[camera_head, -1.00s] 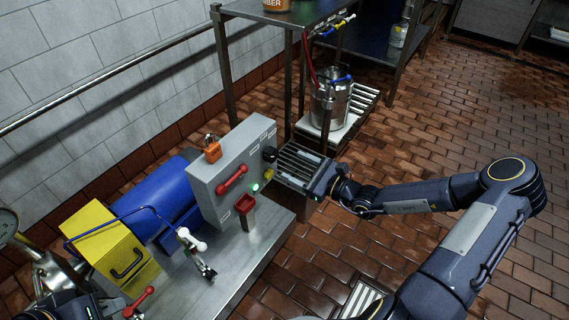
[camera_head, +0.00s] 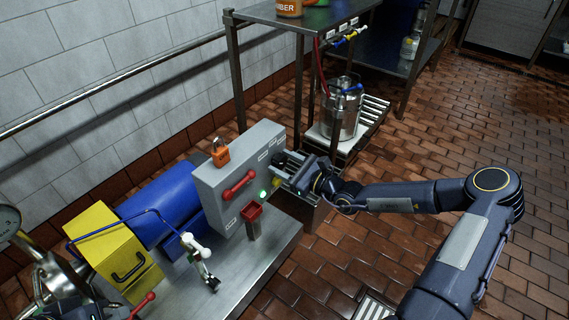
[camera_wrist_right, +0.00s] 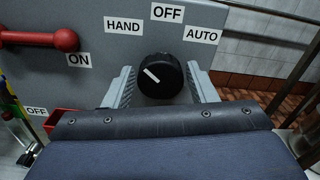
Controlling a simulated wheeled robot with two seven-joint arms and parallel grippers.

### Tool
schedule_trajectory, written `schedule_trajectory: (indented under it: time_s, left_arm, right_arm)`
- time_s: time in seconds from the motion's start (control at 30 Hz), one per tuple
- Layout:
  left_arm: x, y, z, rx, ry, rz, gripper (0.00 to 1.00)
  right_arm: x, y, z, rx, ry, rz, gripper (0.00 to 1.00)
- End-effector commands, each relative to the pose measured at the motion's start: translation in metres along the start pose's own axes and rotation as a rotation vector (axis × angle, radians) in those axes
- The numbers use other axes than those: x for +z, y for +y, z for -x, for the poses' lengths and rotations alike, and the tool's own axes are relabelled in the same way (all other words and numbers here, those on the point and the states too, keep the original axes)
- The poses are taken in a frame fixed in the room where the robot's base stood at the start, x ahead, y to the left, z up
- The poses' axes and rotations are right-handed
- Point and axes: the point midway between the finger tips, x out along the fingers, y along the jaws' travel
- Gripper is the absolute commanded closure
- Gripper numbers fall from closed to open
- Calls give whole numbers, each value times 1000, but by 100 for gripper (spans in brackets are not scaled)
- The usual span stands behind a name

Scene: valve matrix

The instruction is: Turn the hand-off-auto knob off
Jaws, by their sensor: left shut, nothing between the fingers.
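The black hand-off-auto knob (camera_wrist_right: 160,76) is on the grey panel (camera_head: 212,188), below the HAND, OFF and AUTO labels in the right wrist view. Its white mark points up and left, toward HAND. My right gripper (camera_head: 279,162) is at the panel's right side and hides the knob in the head view. In the wrist view its fingers (camera_wrist_right: 160,90) stand open on either side of the knob, with narrow gaps; contact cannot be made out. My left gripper (camera_head: 92,308) shows only as a dark part at the lower left, shut and away from the panel.
A yellow box (camera_head: 108,250) and blue cylinder (camera_head: 160,205) are left. A metal pot (camera_head: 341,118) stands behind.

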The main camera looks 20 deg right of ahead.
Motion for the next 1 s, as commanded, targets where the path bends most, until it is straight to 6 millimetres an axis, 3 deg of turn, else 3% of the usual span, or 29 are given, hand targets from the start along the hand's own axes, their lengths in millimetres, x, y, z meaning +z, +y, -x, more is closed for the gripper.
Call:
schedule_trajectory:
  time_s: [0.03,0.23,0.57,1.0]
  left_arm:
    - [0,0,0,0,0,0,100]
    - [0,0,0,0,0,0,100]
    - [-6,6,12,0,0,0,100]
    - [-32,29,64,0,0,0,100]
  right_arm:
    - [0,0,0,0,0,0,55]
    - [0,0,0,0,0,0,80]
    - [4,0,0,1,2,-54,80]
    - [6,-1,0,1,2,-387,80]
